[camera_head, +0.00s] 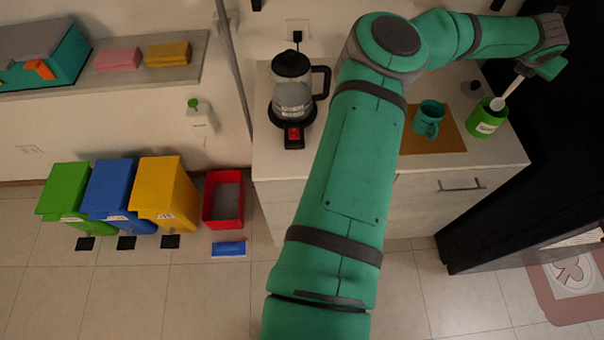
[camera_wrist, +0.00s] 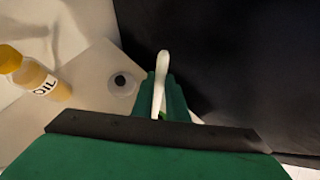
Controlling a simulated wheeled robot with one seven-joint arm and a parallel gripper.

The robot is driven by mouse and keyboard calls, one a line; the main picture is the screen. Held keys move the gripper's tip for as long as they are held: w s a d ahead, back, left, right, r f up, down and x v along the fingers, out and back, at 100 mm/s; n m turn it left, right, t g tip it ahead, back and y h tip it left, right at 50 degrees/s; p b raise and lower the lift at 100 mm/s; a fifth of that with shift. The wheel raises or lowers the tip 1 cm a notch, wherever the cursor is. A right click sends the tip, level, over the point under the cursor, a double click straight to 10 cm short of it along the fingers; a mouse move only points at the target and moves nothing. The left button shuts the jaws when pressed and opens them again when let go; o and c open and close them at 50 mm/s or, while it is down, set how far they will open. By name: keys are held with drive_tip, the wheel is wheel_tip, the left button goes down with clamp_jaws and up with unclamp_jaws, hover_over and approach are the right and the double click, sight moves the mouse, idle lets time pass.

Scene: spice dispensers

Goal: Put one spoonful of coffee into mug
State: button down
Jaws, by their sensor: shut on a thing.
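A teal mug (camera_head: 429,117) stands on a brown mat (camera_head: 446,144) on the counter, right of my arm. A green canister (camera_head: 489,122) with a white label stands to the right of the mug; the label is too small to read. My gripper (camera_head: 524,68) is shut on a white spoon (camera_head: 513,87) above and right of the canister. The spoon slants down to the left, its lower end at the canister's dark opening. Whether it holds coffee is unclear. In the wrist view the spoon (camera_wrist: 161,75) rises between the fingers of my gripper (camera_wrist: 160,92).
A yellow-capped oil bottle (camera_wrist: 45,80) and a dark-topped clear jar (camera_wrist: 120,82) stand on the counter in the wrist view. A glass kettle (camera_head: 292,88) stands at the counter's left. A tall black surface (camera_head: 557,120) is close on the right of my gripper.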

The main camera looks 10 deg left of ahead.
sight(517, 82)
drive_tip(key=shift+f, duration=1.3)
drive_tip(key=shift+s+f, duration=0.1)
drive_tip(key=shift+f, duration=1.2)
drive_tip(key=shift+w, duration=0.2)
drive_tip(key=shift+s+d, duration=0.25)
drive_tip(key=shift+d, duration=0.05)
drive_tip(key=shift+w+a, duration=0.2)
drive_tip(key=shift+a, duration=0.25)
drive_tip(key=shift+s+d, duration=0.15)
drive_tip(key=shift+d, duration=0.05)
